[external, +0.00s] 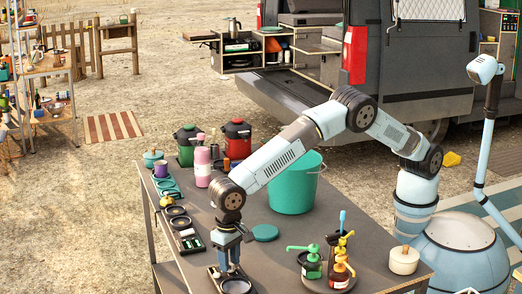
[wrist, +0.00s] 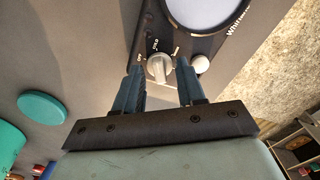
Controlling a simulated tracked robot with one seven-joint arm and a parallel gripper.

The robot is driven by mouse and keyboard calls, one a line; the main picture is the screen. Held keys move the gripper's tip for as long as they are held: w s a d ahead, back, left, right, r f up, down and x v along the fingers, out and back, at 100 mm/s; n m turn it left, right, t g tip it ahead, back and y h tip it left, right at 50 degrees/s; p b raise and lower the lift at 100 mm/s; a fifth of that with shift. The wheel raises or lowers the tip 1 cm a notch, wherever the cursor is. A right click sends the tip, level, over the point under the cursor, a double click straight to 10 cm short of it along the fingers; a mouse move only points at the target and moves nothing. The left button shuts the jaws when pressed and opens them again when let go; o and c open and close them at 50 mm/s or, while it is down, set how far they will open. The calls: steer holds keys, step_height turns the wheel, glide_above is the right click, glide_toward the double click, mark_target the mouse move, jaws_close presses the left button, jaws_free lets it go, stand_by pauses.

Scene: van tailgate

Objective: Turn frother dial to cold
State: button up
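The frother (wrist: 209,45) is a dark flat unit with a round plate in the wrist view. In the external view the frother (external: 236,285) lies at the table's front edge, partly hidden by my gripper. Its grey dial (wrist: 159,68) is ridged, with small labels around it; one looks like "cold", above the dial. Which label the dial points to I cannot tell. My gripper (wrist: 160,72) is open, pointing down, with one finger on each side of the dial and small gaps visible. In the external view my gripper (external: 226,264) is low over the frother.
A white round knob (wrist: 200,64) sits right of the dial, near the right finger. A teal lid (external: 265,233) and a teal bucket (external: 293,184) stand behind. Pump bottles (external: 311,262) are to the right.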

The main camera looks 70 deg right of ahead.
step_height(320, 180, up, 14)
steer(key=shift+f, duration=0.15)
stand_by(0.6)
steer(key=shift+w+d, duration=0.1)
steer(key=w+d+r, duration=0.3)
steer(key=d+r, duration=0.3)
steer(key=d, duration=0.4)
steer(key=w+d+r+t+y, duration=0.15)
steer(key=d+r, duration=0.35)
steer(key=d, duration=0.5)
steer(key=w+d+r, duration=0.3)
steer(key=d+r, duration=0.3)
steer(key=d, duration=0.4)
steer(key=s+d+r+n+t, duration=0.1)
steer(key=s+d+r, duration=0.2)
steer(key=d, duration=0.6)
steer(key=s+d+r, duration=0.2)
steer(key=s+d, duration=0.1)
steer(key=d, duration=0.7)
steer(key=s+d+f+n+t, duration=0.1)
steer(key=s+d+f, duration=0.2)
steer(key=s+d, duration=0.7)
steer(key=s+d+f+t+h, duration=0.1)
steer(key=s+d+f+t, duration=0.1)
steer(key=s+d, duration=0.8)
steer(key=s+f, duration=0.1)
steer(key=s, duration=0.2)
steer(key=shift+s+d+f+n, duration=0.25)
steer(key=shift+f+n, duration=0.15)
